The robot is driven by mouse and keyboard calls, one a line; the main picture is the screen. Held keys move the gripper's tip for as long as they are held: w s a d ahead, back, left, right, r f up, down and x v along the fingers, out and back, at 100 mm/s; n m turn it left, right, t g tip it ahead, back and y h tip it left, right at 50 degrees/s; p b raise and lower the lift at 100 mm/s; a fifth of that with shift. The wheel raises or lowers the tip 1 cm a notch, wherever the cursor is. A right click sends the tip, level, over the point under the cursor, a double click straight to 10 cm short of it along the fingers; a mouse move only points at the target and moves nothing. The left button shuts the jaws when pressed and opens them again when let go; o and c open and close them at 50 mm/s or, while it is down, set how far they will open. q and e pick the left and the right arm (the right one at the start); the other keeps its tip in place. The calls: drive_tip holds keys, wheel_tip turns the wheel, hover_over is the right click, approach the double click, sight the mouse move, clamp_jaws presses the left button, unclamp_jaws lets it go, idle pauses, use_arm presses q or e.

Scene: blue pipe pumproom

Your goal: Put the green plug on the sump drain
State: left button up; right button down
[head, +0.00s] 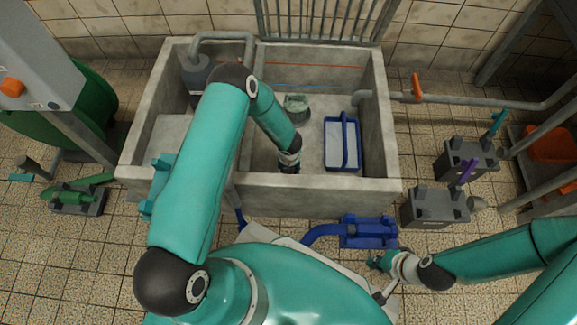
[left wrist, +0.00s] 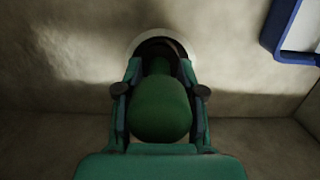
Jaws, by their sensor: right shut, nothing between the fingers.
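The green plug (left wrist: 160,108) is between the fingers of my left gripper (left wrist: 159,68) in the left wrist view, and the fingers press on it from both sides. Its narrow end points at the sump drain (left wrist: 158,34), a dark hole with a pale ring in the sump floor. The fingers and plug cover the lower part of the drain, and I cannot tell whether they touch. In the head view my left arm reaches down into the sump and hides the plug and drain. My right gripper (head: 377,263) is shut and empty, outside the sump's front wall.
The concrete sump (head: 300,195) has thick walls around my left gripper. Inside are a blue-rimmed basket (head: 357,150) and a grey-green fitting (head: 296,107). A blue pump (head: 368,232) stands outside in front, near my right gripper. Grey units (head: 435,208) stand on the right.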

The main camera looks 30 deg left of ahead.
use_arm(q)
drive_tip(key=shift+o, duration=1.3)
drive_tip(key=r, duration=0.4)
drive_tip(key=s+r, duration=0.1)
drive_tip(key=r, duration=0.3)
drive_tip(key=d+r, duration=0.1)
drive_tip(key=r, duration=0.2)
drive_tip(key=shift+s+r, duration=0.25)
drive_tip(key=shift+r, duration=0.15)
